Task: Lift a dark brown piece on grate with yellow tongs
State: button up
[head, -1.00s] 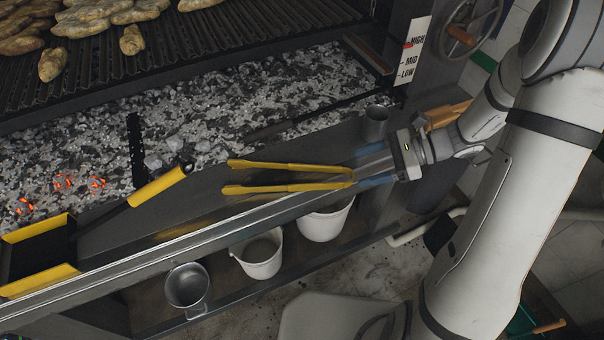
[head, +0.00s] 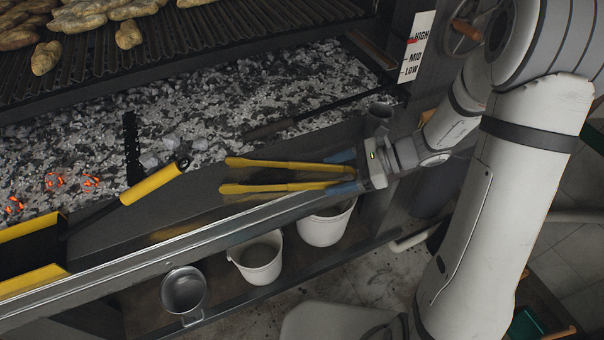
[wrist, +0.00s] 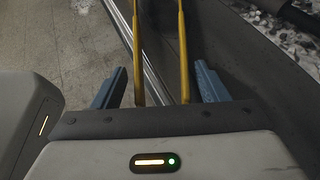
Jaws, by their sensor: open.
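The yellow tongs (head: 285,187) lie on the dark ledge in front of the ember bed, their two arms spread and pointing left. My gripper (head: 343,172) is at their right end, with its blue fingers open on either side of the tongs. In the wrist view, both yellow arms of the tongs (wrist: 184,60) run between the open fingers, with a gap visible to each finger. Several brown pieces (head: 129,34) lie on the grate (head: 190,50) at the upper left; which one is the darkest I cannot tell.
Glowing embers (head: 90,181) lie among grey coals below the grate. White buckets (head: 260,258) and a metal pot (head: 183,290) stand on a lower shelf.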

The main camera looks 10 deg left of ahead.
jog(key=shift+c, duration=0.6)
jog(key=c, duration=0.3)
jog(key=shift+c, duration=0.2)
jog(key=shift+r, duration=0.1)
notch_tip(320, 180, up, 10)
jog(key=p, duration=0.8)
jog(key=shift+w, duration=0.1)
